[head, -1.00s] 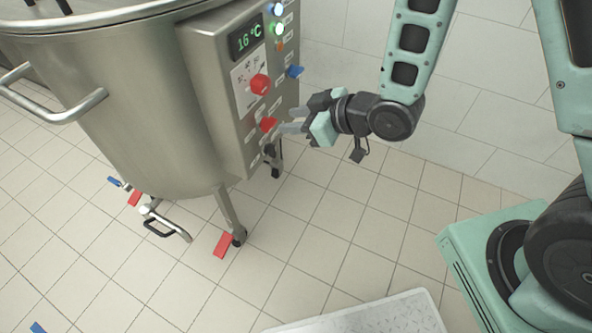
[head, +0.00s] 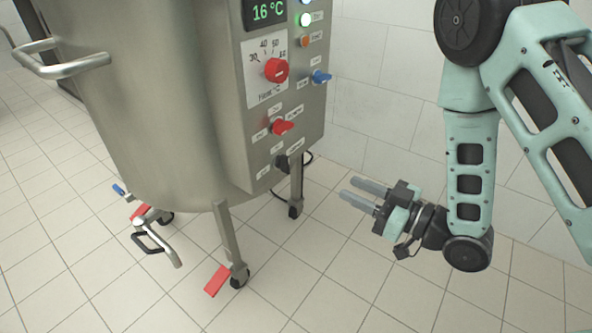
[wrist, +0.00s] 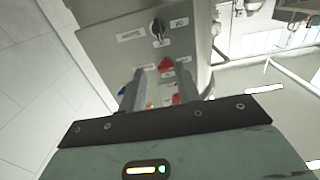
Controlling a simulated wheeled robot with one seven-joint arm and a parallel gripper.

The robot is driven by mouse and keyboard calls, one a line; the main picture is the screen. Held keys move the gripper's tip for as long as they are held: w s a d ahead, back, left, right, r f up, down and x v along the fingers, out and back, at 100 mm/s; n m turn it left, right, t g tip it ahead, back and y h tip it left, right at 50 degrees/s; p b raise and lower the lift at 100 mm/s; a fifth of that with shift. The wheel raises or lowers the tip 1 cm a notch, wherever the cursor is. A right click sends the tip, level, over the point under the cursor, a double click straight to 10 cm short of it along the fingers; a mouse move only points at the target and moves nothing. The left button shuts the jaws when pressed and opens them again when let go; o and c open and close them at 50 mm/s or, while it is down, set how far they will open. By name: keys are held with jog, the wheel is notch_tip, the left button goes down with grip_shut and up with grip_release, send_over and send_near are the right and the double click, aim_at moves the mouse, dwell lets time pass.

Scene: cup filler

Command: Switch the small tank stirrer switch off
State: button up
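The steel tank (head: 140,110) has a control panel (head: 238,140) on its right side. The panel carries a large red dial (head: 276,70), a blue switch (head: 321,76), a red switch (head: 282,127) and a dark switch (head: 281,162) at the bottom. The labels are too small to tell which is the stirrer switch. My gripper (head: 348,187) is open and empty, right of the panel's lower part and apart from it. In the wrist view, the dark switch (wrist: 157,27) shows beyond my fingers, and the red switch (wrist: 166,65) appears between the fingertips.
A tank leg (head: 228,240) with a red-pedalled caster stands below. A drain valve (head: 160,240) sticks out low. The tiled floor is clear beneath my gripper; a tiled wall stands behind.

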aim_at(289, 160)
jog(key=b+x, duration=0.7)
jog(key=x, duration=0.8)
jog(key=shift+w+a+b, duration=0.2)
jog(key=shift+b, duration=0.15)
grip_shut()
